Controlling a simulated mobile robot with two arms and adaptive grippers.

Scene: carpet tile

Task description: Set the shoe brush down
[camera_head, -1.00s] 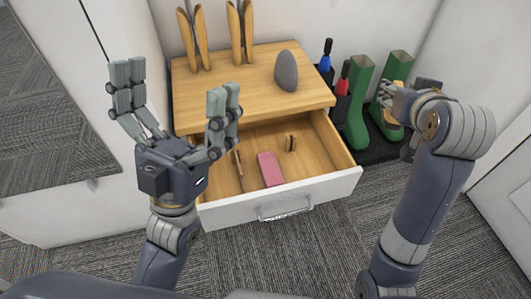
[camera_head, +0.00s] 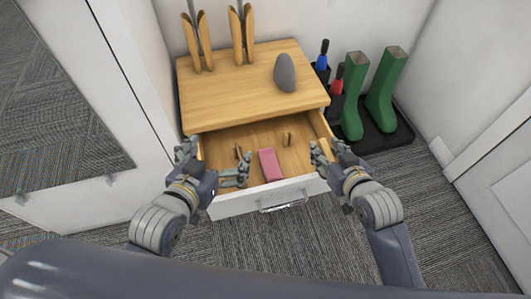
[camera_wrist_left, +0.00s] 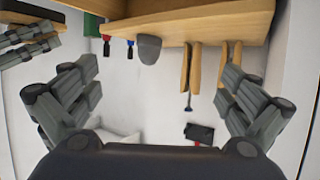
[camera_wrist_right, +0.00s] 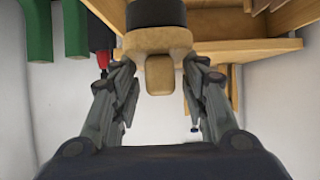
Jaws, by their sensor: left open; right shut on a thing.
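The shoe brush (camera_wrist_right: 157,42) has a wooden body and handle with a dark bristle part, seen in the right wrist view. My right gripper (camera_wrist_right: 158,78) is shut on it, one finger on each side of the handle. In the head view my right gripper (camera_head: 322,154) holds the brush (camera_head: 325,149), mostly hidden by fingers, at the right side of the open drawer (camera_head: 240,203). My left gripper (camera_head: 214,162) is open and empty at the drawer's left side. I cannot tell whether the brush touches the drawer.
A pink block (camera_head: 269,165) and small wooden pieces (camera_head: 287,138) are in the drawer. A grey rounded object (camera_head: 286,73) and wooden shoe trees (camera_head: 242,35) stand on the wooden top (camera_head: 235,95). Green boots (camera_head: 386,90) stand on a black tray (camera_head: 388,142) at right.

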